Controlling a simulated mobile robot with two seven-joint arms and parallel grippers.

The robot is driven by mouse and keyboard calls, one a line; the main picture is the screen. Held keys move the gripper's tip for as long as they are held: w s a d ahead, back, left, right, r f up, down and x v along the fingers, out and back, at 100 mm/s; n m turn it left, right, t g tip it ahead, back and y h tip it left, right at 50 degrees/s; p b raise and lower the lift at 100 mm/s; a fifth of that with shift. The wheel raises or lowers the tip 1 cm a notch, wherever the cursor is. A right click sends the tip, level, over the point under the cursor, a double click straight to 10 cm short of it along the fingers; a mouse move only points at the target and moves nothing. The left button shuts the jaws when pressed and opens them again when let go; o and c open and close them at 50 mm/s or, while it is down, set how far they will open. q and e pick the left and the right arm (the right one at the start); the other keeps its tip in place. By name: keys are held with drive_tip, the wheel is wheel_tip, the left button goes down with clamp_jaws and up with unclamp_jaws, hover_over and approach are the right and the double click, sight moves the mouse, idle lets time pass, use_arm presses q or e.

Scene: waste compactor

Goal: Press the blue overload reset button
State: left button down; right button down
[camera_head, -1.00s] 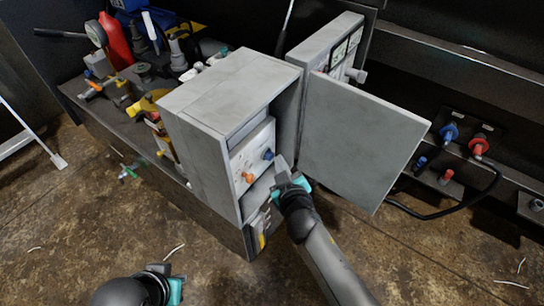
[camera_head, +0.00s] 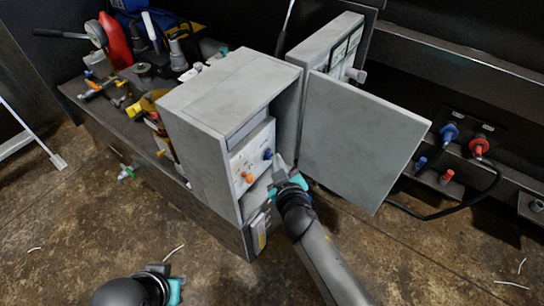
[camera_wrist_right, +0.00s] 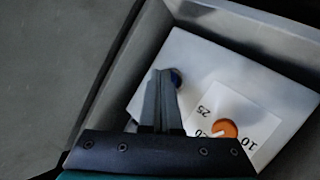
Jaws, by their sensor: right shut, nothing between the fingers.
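The blue reset button (camera_head: 268,154) sits on the pale panel inside the open grey box, above and right of an orange dial (camera_head: 248,177). My right gripper (camera_head: 278,160) is shut and empty, with its tips at the box opening right beside the blue button. In the right wrist view the shut fingers (camera_wrist_right: 161,75) overlap the blue button (camera_wrist_right: 175,77), which is partly hidden behind them; I cannot tell whether they touch. The orange dial (camera_wrist_right: 225,129) shows right of the fingers. My left gripper (camera_head: 172,285) is at the bottom left, far from the box; its fingertips are not clear.
The grey box (camera_head: 215,90) has its door (camera_head: 360,140) swung open to the right of my right arm. Tools and valves crowd the bench at left. Blue (camera_head: 449,132) and red connectors (camera_head: 479,147) are at right. The floor in front is mostly clear.

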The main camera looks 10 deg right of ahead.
idle(0.4)
drive_tip(key=shift+s+d, duration=0.55)
drive_tip(key=shift+s+d+p, duration=0.1)
drive_tip(key=shift+p, duration=0.2)
drive_tip(key=s+d+p, duration=0.1)
drive_tip(key=s+d, duration=0.2)
drive_tip(key=shift+s+d, duration=0.2)
idle(0.8)
